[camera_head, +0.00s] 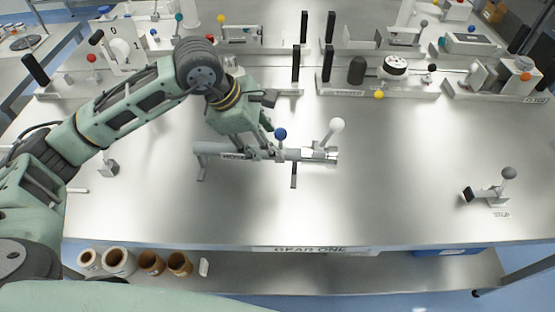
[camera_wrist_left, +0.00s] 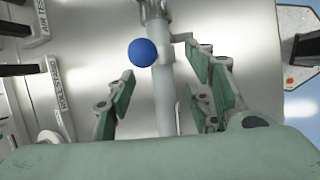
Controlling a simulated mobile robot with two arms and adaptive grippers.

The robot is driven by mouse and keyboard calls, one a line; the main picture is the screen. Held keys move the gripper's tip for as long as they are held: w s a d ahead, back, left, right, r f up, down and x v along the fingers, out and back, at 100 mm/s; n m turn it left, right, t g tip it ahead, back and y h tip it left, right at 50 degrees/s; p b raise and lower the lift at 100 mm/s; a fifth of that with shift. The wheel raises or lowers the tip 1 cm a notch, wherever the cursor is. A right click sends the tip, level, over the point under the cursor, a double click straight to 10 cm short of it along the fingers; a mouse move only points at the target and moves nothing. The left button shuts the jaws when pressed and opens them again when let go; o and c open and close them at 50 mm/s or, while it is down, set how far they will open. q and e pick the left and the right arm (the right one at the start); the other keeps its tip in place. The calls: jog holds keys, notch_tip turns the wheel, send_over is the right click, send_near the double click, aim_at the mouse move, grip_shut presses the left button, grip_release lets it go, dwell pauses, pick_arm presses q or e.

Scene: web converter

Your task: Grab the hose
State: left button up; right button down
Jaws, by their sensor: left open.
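The hose (camera_head: 212,149) is a grey tube lying level on a stand in the middle of the steel table, with a small label on its side. A blue ball knob (camera_head: 280,134) and a white ball knob (camera_head: 336,125) stand up along its right part. My left gripper (camera_head: 264,148) is over the hose's middle, just left of the blue knob. In the left wrist view the open fingers (camera_wrist_left: 160,72) lie on either side of the grey tube (camera_wrist_left: 164,100), with the blue knob (camera_wrist_left: 142,53) near the left fingertip. I cannot tell whether they touch the tube. My right gripper is not in view.
Labelled fixtures with coloured knobs and black posts line the table's back, such as the black-and-white dial (camera_head: 395,66). A grey-knobbed lever (camera_head: 508,173) stands at the right. Several rolls (camera_head: 118,262) sit on the lower shelf.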

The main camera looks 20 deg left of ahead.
aim_at(306, 156)
pick_arm(q)
jog(key=shift+d+f, duration=0.25)
jog(key=shift+f, duration=0.05)
jog(key=p+x, duration=0.3)
jog(key=x, duration=0.2)
jog(key=shift+w+d+f, duration=0.15)
jog(key=shift+d+f, duration=0.05)
jog(key=shift+d, duration=0.05)
jog(key=shift+w+d+f, duration=0.15)
jog(key=shift+w+f, duration=0.1)
jog(key=shift+f, duration=0.4)
jog(key=shift+c, duration=0.6)
grip_shut()
jog(key=shift+r, duration=0.15)
